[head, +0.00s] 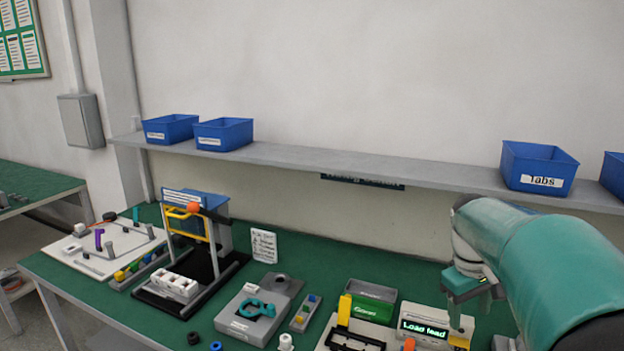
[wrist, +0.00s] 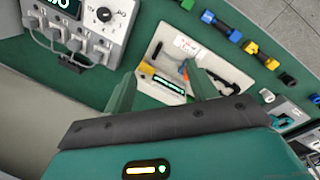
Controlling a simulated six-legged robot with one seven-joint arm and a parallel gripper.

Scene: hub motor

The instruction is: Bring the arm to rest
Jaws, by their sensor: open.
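My gripper shows in the head view (head: 472,300) at the right, above the right part of the green bench (head: 325,258), with my teal arm reaching in from the right edge. In the wrist view my gripper (wrist: 163,88) has its two green fingers apart, with nothing between them that I can see held. Past the fingers a pale tray (wrist: 150,50) with small parts lies on the bench. In the head view my arm hides part of the bench's right end.
A fixture with a yellow handle (head: 190,230) rises at the left. A shelf (head: 400,178) with blue bins, one marked "Tabs" (head: 538,168), runs behind.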

